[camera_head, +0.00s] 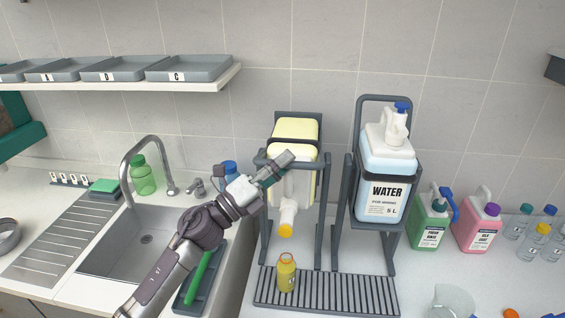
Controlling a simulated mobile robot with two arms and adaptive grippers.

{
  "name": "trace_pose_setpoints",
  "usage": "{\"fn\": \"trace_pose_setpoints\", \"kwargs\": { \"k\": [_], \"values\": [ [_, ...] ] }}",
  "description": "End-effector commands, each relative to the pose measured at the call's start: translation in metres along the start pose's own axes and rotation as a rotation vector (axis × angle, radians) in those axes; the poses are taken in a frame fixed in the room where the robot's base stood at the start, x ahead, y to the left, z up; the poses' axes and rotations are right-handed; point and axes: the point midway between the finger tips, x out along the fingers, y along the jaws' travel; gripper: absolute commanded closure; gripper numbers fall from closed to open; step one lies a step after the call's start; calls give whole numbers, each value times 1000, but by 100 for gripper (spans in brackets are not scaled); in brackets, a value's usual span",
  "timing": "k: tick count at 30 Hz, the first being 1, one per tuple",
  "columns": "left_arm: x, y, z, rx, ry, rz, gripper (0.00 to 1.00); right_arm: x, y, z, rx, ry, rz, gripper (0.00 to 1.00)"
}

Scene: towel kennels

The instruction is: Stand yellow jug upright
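The yellow jug (295,130) sits in the left dark stand (325,190), tipped forward. Its pale neck points down and ends in a yellow-orange cap (286,231). A small yellow bottle (286,276) with an orange ring at its top stands upright on the drip tray (330,292), below the neck. My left gripper (280,163) is in front of the tipped jug, at the front of its cradle. The gripper hides part of the jug. Its finger opening and any contact are not clear. My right gripper is out of view.
A white water jug (388,165) stands upright in the right-hand stand (352,200). Green (428,222) and pink (478,222) jugs and several small bottles stand to the right. A sink (130,250) with a tap lies left. A clear beaker (453,300) stands at the front right.

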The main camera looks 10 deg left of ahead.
Motion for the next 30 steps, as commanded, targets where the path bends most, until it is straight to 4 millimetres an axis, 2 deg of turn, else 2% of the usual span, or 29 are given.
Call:
{"fn": "trace_pose_setpoints", "kwargs": {
  "k": [2,7,8,22,30],
  "values": [
    [0,0,0,0,0,0,71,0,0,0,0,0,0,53],
    [0,0,0,0,0,0,98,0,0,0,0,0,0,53],
    [0,0,0,0,0,0,100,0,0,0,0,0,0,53],
    [2,-2,2,0,0,0,100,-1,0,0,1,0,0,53],
    [18,-12,20,4,-1,-2,100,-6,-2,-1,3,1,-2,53]
  ]
}}
